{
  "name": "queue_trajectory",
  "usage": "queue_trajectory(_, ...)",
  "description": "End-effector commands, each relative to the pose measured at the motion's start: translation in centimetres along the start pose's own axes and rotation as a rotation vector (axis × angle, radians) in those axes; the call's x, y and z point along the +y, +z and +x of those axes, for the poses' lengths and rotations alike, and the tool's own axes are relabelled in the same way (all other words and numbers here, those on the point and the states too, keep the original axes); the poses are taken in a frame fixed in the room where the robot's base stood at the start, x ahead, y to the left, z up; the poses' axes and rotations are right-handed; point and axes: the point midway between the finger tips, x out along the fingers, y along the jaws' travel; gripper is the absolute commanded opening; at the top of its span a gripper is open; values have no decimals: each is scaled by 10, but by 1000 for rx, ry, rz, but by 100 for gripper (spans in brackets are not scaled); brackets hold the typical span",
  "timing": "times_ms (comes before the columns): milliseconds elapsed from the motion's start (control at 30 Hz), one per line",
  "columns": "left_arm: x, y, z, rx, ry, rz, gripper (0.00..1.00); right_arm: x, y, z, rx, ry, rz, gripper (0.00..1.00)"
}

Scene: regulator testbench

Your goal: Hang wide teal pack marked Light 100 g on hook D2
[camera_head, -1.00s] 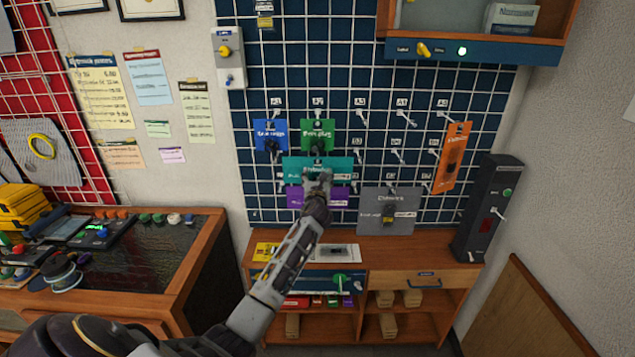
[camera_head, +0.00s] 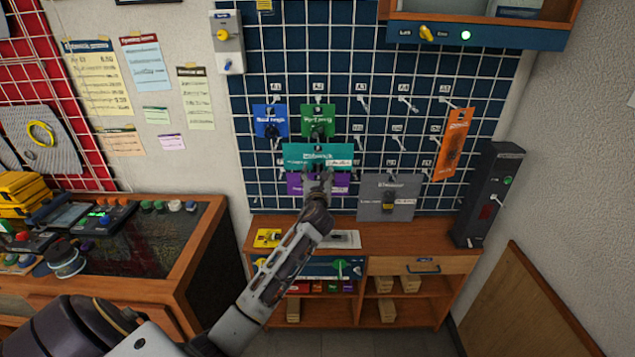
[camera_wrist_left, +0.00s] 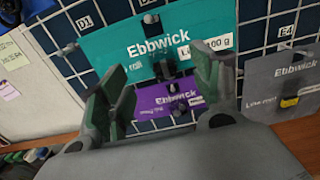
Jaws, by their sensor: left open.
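The wide teal pack (camera_head: 318,153), marked Ebbwick, hangs on the blue grid panel below the green pack. In the left wrist view the teal pack (camera_wrist_left: 150,45) shows "100 g" at its right end and looks tilted. Label D1 (camera_wrist_left: 86,21) shows at its left; label D2 is not readable, and the pack's hook is hard to make out. My left gripper (camera_head: 318,176) is open and empty, just in front of the pack's lower edge. Its fingers (camera_wrist_left: 160,85) are spread apart in the wrist view, with a dark clip on the pack between and beyond them. My right gripper is out of view.
A purple pack (camera_head: 295,184) hangs directly below, partly behind my gripper. Blue (camera_head: 270,115), green (camera_head: 318,113), orange (camera_head: 453,140) and grey (camera_head: 375,207) packs hang around. Several bare hooks stick out at upper right. A wooden shelf unit (camera_head: 440,231) stands below.

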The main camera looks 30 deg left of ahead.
Motion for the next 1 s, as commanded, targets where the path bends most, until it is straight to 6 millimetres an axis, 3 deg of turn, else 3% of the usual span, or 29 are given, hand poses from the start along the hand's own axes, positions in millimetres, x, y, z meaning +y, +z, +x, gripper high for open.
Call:
queue_trajectory(400,0,0,-36,0,0,1,65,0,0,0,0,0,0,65)
queue_trajectory(1000,0,0,-40,0,0,0,65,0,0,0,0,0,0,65)
